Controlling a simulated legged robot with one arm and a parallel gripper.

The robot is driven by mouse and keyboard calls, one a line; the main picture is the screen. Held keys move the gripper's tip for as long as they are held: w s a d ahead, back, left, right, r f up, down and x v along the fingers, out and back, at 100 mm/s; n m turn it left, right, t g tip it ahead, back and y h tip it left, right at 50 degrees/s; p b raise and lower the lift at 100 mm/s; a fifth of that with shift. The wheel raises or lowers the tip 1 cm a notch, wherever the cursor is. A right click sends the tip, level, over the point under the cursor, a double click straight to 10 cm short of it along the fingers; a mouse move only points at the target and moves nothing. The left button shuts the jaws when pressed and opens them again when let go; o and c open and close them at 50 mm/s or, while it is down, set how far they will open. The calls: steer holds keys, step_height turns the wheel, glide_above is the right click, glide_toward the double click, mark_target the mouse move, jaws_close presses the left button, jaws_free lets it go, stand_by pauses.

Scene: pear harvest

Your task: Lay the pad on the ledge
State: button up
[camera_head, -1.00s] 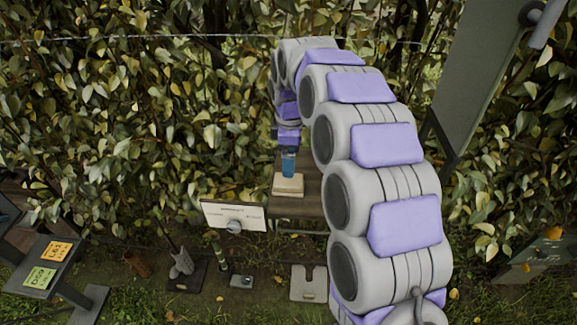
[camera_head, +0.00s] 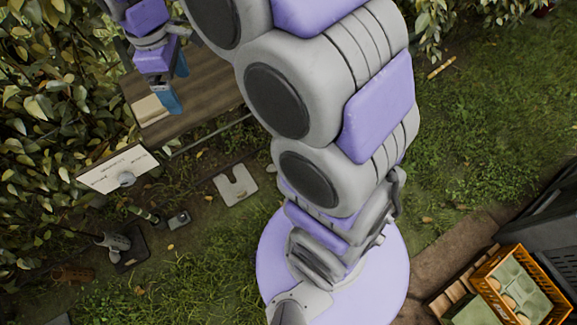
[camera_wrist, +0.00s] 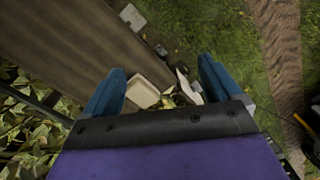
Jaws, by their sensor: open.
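A cream, flat, block-like pad (camera_head: 150,108) lies at the left end of the brown wooden ledge (camera_head: 205,88) in the head view. In the wrist view the pad (camera_wrist: 143,92) shows between the fingertips, closer to the left one, by the edge of the wooden ledge (camera_wrist: 75,45). My gripper (camera_head: 175,84) has blue fingers and is over the ledge, just right of the pad in the head view. The gap in height to the pad is hard to judge.
A white sign (camera_head: 118,168) with a round knob stands in front of the ledge. A pale notched plate (camera_head: 236,185) lies on the grass. An orange crate (camera_head: 515,285) stands at the lower right. Leafy hedge borders the left.

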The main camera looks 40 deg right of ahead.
steer(key=s+d+f+m, duration=0.1)
steer(key=s+d+m, duration=0.2)
steer(key=s, duration=0.6)
steer(key=s+d+f+m, duration=0.2)
steer(key=s+m, duration=0.2)
steer(key=s, duration=0.4)
steer(key=s+d+f+m+g, duration=0.1)
steer(key=s+d+f+m, duration=0.1)
steer(key=s, duration=0.7)
steer(key=d+m, duration=0.1)
steer(key=m, duration=0.1)
steer(key=shift+s+d+m, duration=0.3)
steer(key=shift+s, duration=0.05)
